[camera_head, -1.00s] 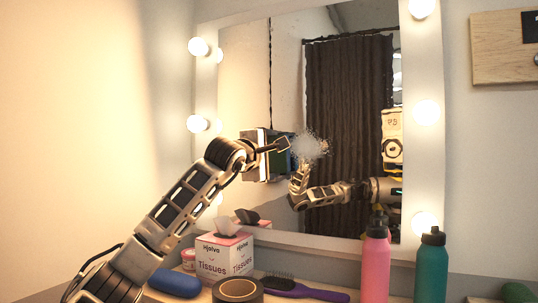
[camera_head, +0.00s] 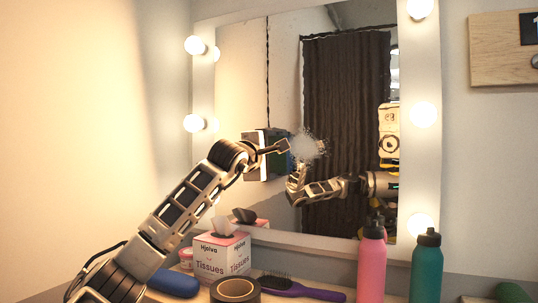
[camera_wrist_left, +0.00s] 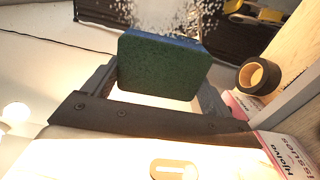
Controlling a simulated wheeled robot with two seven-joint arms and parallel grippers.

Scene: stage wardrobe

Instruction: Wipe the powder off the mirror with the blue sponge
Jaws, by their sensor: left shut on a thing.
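The mirror (camera_head: 240,75) stands upright against the wall in a lit frame. A pale speckled powder patch (camera_head: 307,146) is on its glass, right of centre of the arm's reach; the powder also shows at the top of the left wrist view (camera_wrist_left: 170,12). My left gripper (camera_head: 274,148) is at the mirror, just left of the patch. In the left wrist view it is shut on the blue sponge (camera_wrist_left: 163,68), whose dark green face is towards the camera, with blue along its top edge. I cannot tell whether the sponge touches the glass. My right gripper is out of view.
Below the mirror are a tissue box (camera_head: 220,258), a blue case (camera_head: 173,283), a dark tape roll (camera_head: 236,290), a purple brush (camera_head: 300,290), a pink bottle (camera_head: 371,268) and a teal bottle (camera_head: 426,270).

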